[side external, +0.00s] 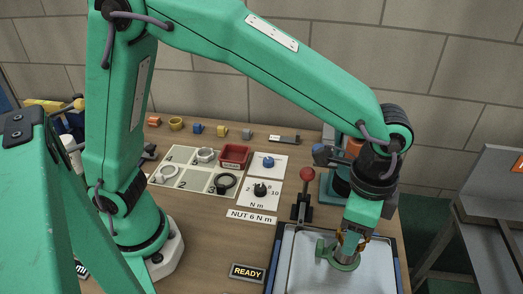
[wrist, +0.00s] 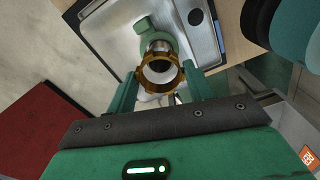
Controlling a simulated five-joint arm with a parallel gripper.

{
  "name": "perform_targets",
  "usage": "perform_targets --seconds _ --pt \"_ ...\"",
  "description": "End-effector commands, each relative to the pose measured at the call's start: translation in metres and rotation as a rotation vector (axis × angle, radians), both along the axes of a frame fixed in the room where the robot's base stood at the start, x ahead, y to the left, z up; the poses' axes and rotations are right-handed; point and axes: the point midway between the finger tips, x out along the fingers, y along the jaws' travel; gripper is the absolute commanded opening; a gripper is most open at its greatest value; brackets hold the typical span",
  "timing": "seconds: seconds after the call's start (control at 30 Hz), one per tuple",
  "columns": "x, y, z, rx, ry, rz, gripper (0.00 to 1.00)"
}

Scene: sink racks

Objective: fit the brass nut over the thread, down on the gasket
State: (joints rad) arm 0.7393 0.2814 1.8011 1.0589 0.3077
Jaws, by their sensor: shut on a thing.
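The brass nut (wrist: 144,78) is a lugged ring held between the two fingers of my gripper (wrist: 161,82). In the side view my gripper (side external: 350,232) points down over the sink basin, with the nut (side external: 343,238) partly hidden at its tips. Just below is a green fitting (side external: 345,263). In the wrist view the silver thread (wrist: 157,46) stands on the green fitting, just beyond the nut's far edge. The nut's opening looks offset from the thread. I cannot tell the height gap. The gasket cannot be made out on the fitting.
A metal sink basin (side external: 305,265) surrounds the fitting. A red-knobbed lever (side external: 306,178) stands at its back left. A numbered board (side external: 188,182) with rings, a red tray (side external: 234,155) and dial cards lie to the left. A READY sign (side external: 247,273) is at the front.

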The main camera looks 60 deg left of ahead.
Motion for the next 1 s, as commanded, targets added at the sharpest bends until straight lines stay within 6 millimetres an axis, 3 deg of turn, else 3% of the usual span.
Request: perform_targets --seconds 1.0 --pt "-0.0001 0.0005 -0.0053 0.0 0.0 0.0 0.27"
